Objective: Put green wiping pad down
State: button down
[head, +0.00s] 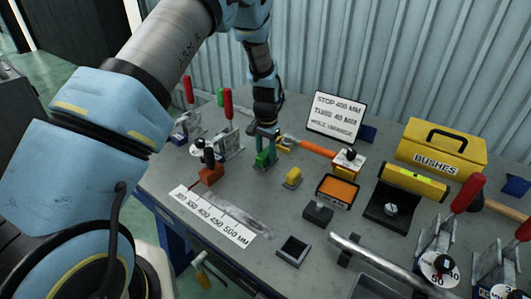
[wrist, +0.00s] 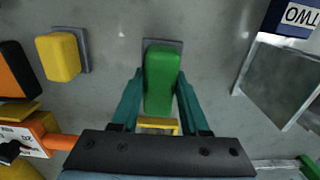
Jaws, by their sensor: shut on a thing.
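The green wiping pad (wrist: 162,75) is a long green block between the two teal fingers of my gripper (wrist: 160,92) in the wrist view. My gripper is shut on it. A grey square plate (wrist: 176,43) shows behind the pad's far end. In the head view the pad (head: 262,158) is low at the bench top, under my gripper (head: 264,142). The fingers hide part of it there. I cannot tell whether it touches the plate.
A yellow block (head: 292,178) on a grey plate stands just right of the pad on the grey bench (head: 265,195). An orange-handled hammer (head: 312,147) lies behind. Red-handled clamps (head: 228,105) stand to the left. A white ruled scale (head: 212,213) lies in front.

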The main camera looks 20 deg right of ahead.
jog(key=shift+f, duration=0.25)
jog(key=shift+f, duration=0.2)
jog(key=shift+c, duration=2)
grip_release()
